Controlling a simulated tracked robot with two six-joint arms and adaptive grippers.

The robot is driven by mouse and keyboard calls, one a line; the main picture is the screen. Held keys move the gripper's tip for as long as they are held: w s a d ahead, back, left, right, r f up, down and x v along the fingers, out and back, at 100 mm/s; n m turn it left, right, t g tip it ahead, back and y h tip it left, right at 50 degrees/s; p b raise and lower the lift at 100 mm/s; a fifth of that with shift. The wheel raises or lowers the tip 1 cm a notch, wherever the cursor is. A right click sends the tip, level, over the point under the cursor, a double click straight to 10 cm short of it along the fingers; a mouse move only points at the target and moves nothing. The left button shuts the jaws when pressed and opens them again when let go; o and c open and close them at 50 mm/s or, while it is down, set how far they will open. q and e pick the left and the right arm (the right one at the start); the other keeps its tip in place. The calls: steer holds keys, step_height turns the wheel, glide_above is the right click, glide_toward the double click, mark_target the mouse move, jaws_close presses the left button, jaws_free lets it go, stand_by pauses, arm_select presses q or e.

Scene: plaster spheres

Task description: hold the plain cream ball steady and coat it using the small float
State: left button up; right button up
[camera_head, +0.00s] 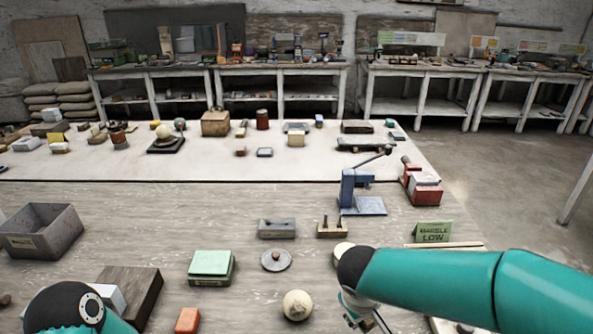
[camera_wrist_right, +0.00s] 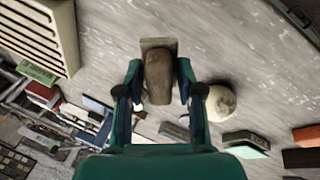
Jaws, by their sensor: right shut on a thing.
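A cream ball (camera_head: 297,305) with a darker patch sits on the near table, low in the middle of the head view. It also shows in the right wrist view (camera_wrist_right: 226,103), just right of my right gripper's finger, apart from the float as far as I can tell. My right gripper (camera_wrist_right: 158,78) is shut on the small float (camera_wrist_right: 158,45), which has a brown handle and a flat greyish-brown plate. In the head view my right arm hides most of the gripper and the float. My left arm shows at the bottom left, with its gripper out of view.
A green-topped block (camera_head: 211,265), a round grey lidded disc (camera_head: 276,261) and an orange block (camera_head: 187,321) lie near the ball. A grey bin (camera_head: 42,232) stands at the left.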

mark_target(295, 311)
steer(key=s+a+n+t+b, duration=0.1)
steer(key=a+n+t+b, duration=0.1)
steer(key=a+n+b, duration=0.2)
steer(key=a+f+n+t+y+b, duration=0.1)
steer(key=a+n+t+b, duration=0.2)
steer(key=b, duration=0.4)
steer(key=s+a+n+t+b, duration=0.1)
steer(key=a+n+t+b, duration=0.1)
steer(key=a+n+b, duration=0.3)
steer(key=shift+s+a+f+y+b, duration=0.3)
steer(key=shift+a+y+b, duration=0.15)
steer(key=shift+b, duration=0.1)
steer(key=shift+w+a+n+t+b, duration=0.15)
steer(key=shift+a+n+t+b, duration=0.15)
steer(key=shift+b, duration=0.1)
arm_select(q)
step_height(295, 311, down, 21)
steer(key=b, duration=0.1)
steer(key=shift+b, duration=0.3)
arm_select(e)
steer(key=shift+x, duration=2.15)
arm_select(q)
steer(key=shift+r, duration=0.1)
arm_select(e)
steer(key=shift+w+r, duration=0.1)
steer(key=shift+r, duration=0.1)
